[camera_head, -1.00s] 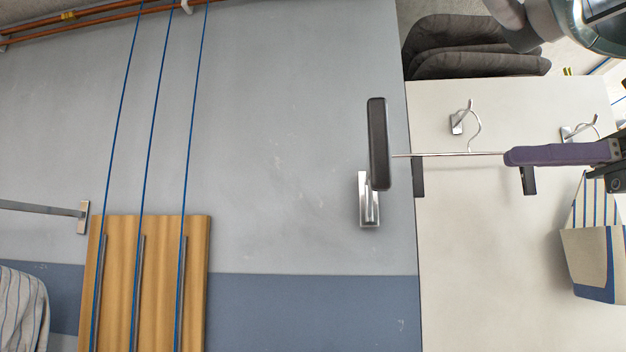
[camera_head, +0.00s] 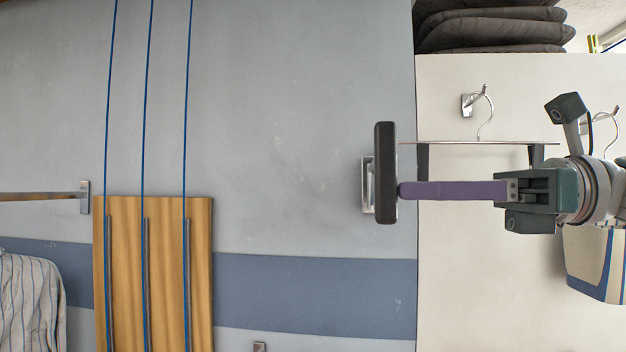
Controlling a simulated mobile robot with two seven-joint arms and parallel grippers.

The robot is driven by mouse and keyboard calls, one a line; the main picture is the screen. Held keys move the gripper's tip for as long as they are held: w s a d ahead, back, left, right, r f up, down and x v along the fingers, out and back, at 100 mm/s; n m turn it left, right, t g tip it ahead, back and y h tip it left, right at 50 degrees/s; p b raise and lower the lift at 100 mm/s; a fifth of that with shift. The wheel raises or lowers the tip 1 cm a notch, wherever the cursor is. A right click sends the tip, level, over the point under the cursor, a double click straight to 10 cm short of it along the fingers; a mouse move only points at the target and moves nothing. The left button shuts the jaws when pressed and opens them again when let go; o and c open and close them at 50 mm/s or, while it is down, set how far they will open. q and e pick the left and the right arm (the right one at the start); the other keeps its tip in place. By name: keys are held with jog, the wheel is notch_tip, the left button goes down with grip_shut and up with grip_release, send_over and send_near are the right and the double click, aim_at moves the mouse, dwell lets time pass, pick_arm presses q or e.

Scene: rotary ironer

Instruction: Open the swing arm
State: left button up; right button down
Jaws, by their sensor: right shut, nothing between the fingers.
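A dark upright bar (camera_head: 385,172) with a grey rim stands out in front of a metal wall bracket (camera_head: 366,186) near the right edge of the grey wall; it looks like the swing arm, seen nearly end-on. My right gripper (camera_head: 402,190) comes in from the right, its long purple fingers shut and empty. The fingertips are at the right side of the dark bar, in its lower half; I cannot tell whether they touch it. My left gripper is not in view.
A hanger on a hook (camera_head: 470,104) and a thin flat rail (camera_head: 480,142) lie just above my right gripper. Dark cushions (camera_head: 490,30) are at top right. Blue cords run to a wooden board (camera_head: 165,260) at left, beside a striped shirt (camera_head: 28,300) and wall rod (camera_head: 40,196).

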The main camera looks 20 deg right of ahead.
aim_at(397, 192)
jog(key=shift+a, duration=0.1)
jog(key=b+x, duration=0.2)
jog(key=x, duration=0.3)
jog(key=shift+s+f+b, duration=0.1)
jog(key=shift+b, duration=0.3)
jog(key=shift+w+a, duration=0.2)
jog(key=shift+a, duration=0.1)
